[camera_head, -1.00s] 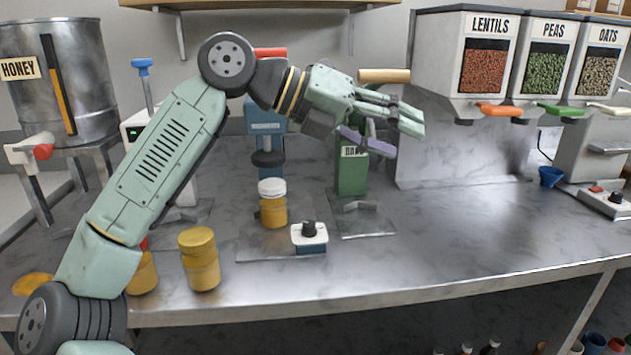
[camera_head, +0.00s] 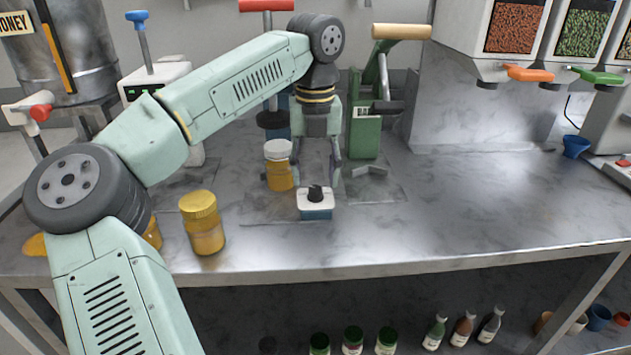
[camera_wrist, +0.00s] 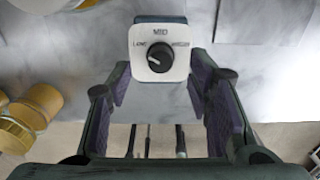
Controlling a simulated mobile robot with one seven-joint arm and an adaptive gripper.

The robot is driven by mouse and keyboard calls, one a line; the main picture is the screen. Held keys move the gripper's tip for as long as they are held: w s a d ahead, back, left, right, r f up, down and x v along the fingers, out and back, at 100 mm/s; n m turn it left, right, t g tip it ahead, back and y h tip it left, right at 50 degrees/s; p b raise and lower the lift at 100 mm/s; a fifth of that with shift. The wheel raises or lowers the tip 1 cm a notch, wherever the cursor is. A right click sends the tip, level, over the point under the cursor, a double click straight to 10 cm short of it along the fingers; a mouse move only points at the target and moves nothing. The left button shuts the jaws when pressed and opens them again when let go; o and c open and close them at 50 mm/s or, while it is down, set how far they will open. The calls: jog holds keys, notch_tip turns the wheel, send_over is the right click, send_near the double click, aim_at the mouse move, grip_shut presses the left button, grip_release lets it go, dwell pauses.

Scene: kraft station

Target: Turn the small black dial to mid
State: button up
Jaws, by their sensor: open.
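The small black dial (camera_head: 315,193) sits on a white-topped box with a blue base on the counter. In the wrist view the dial (camera_wrist: 160,57) has MID printed above it and smaller labels at left and right, which are hard to read. Its pale pointer mark appears on the left side of the knob, away from MID. My gripper (camera_head: 317,172) points down, just behind and above the dial box in the head view. In the wrist view its open, empty fingers (camera_wrist: 160,80) lie to either side of the dial box, with no clear contact.
A white-lidded yellow jar (camera_head: 279,165) stands close to the left of the gripper. A yellow jar (camera_head: 202,222) stands farther left. A green press (camera_head: 366,135) is behind at right. The counter (camera_head: 450,210) to the right is clear.

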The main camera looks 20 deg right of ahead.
aim_at(316, 188)
jog(key=shift+f, duration=1.6)
grip_shut()
